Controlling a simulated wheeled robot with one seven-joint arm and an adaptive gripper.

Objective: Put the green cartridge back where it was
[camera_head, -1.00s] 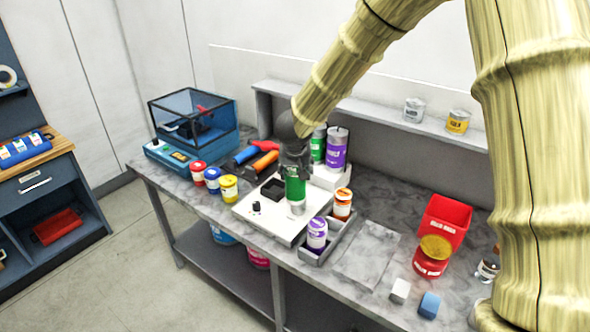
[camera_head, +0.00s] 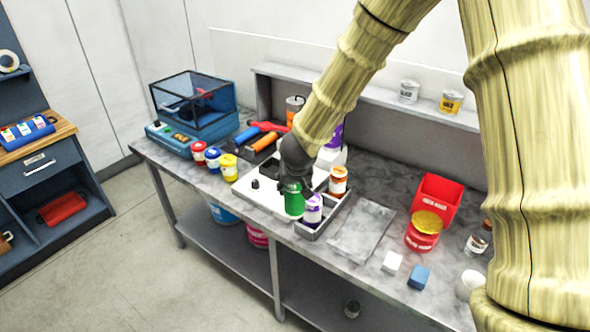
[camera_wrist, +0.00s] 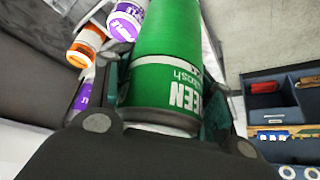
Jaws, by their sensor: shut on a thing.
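The green cartridge (camera_head: 294,203) is in my gripper (camera_head: 293,187), over the front right part of the white-topped unit and just left of the purple cartridge (camera_head: 313,211). In the wrist view the green cartridge (camera_wrist: 166,45) fills the middle, with my gripper's fingers (camera_wrist: 165,95) closed on its two sides. The grey tray (camera_head: 309,233) holds the purple cartridge and the orange cartridge (camera_head: 338,181). I cannot tell whether the green cartridge touches the tray or its neighbour. Its lower end is not clear in the head view.
Red, blue and yellow jars (camera_head: 228,168) stand left of the white unit (camera_head: 262,199). A grey plate (camera_head: 361,231) lies right of the tray. A red bin (camera_head: 437,203) and small blocks (camera_head: 418,277) are farther right. My arm hides part of the bench's back.

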